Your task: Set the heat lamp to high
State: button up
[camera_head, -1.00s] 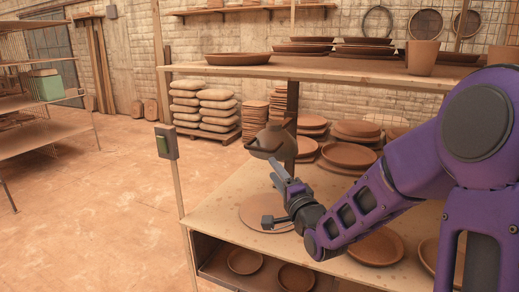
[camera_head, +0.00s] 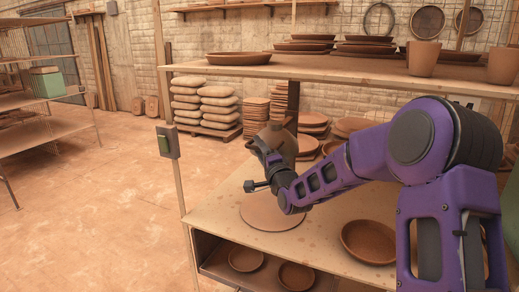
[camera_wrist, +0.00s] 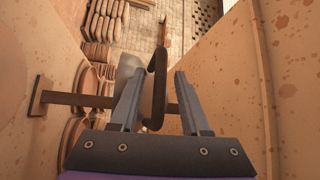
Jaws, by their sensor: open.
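A dark brown, rounded body that looks like the heat lamp (camera_head: 279,136) is beside the post under the upper shelf in the head view. My gripper (camera_head: 258,146) is at its front left side and overlaps it in the picture. In the wrist view my gripper (camera_wrist: 157,82) is open, one finger on each side of a dark bent handle (camera_wrist: 159,62). The handle stands in the gap; I cannot tell whether it touches a finger. A brown bar (camera_wrist: 85,99) runs across behind the fingers to a plate at left. No lamp setting mark is readable.
The worktable (camera_head: 215,213) has a round board (camera_head: 274,213) and a clay dish (camera_head: 370,241). The upper shelf (camera_head: 330,69) holds pots and plates. The floor at left is open.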

grip_shut()
jog(key=shift+r, duration=0.1)
dwell(1.2)
